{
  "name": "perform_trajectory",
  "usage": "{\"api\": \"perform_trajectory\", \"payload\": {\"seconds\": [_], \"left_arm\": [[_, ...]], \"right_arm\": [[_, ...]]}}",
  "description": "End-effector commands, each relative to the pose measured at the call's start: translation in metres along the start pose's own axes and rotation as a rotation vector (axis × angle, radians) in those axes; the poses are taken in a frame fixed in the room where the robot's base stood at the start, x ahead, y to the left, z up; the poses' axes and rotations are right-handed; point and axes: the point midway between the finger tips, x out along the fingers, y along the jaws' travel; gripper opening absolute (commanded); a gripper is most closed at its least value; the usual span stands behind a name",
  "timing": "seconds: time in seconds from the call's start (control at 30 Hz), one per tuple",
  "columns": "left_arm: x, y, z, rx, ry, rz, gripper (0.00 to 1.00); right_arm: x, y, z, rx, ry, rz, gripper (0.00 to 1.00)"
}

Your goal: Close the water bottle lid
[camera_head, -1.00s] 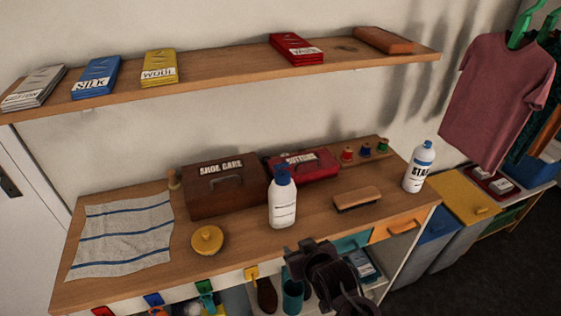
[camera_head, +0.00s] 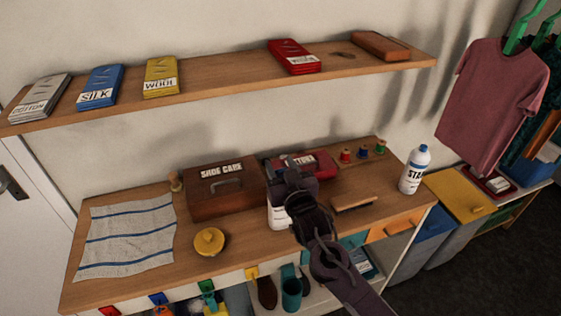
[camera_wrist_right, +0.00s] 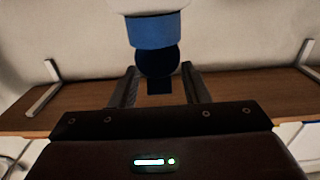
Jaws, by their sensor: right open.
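The white water bottle (camera_head: 279,218) stands on the wooden counter in the head view, its upper part hidden behind my right gripper (camera_head: 290,178). In the right wrist view its blue collar (camera_wrist_right: 154,30) and a round dark-blue lid (camera_wrist_right: 158,62) show at the top centre. The lid hangs off one side of the collar, tilted away from it. My right gripper (camera_wrist_right: 160,90) is open, with its two fingers on either side of the lid's lower part. I cannot tell whether they touch it. My left gripper is not in view.
A brown shoe care box (camera_head: 223,190) and a red box (camera_head: 322,166) stand behind the bottle. A brush (camera_head: 353,202) lies to its right, and a yellow round lidded item (camera_head: 209,242) to its left. A white bottle (camera_head: 414,170) stands at the right end.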

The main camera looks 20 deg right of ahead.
Motion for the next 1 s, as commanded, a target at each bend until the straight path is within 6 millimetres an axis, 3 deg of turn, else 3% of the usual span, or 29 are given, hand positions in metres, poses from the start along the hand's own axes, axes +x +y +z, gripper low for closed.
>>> {"api": "perform_trajectory", "payload": {"seconds": [0.33, 0.67, 0.87, 1.0], "left_arm": [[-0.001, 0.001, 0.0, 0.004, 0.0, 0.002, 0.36], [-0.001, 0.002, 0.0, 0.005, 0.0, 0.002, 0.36], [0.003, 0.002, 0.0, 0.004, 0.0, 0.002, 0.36], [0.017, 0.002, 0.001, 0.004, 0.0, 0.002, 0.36]], "right_arm": [[0.005, 0.0, 0.001, 0.001, -0.001, -0.001, 0.42], [0.005, 0.0, 0.001, 0.0, -0.002, -0.001, 0.0], [0.004, 0.0, 0.004, 0.0, 0.008, -0.001, 0.0], [0.003, 0.0, 0.008, 0.001, 0.047, -0.001, 0.0]]}}
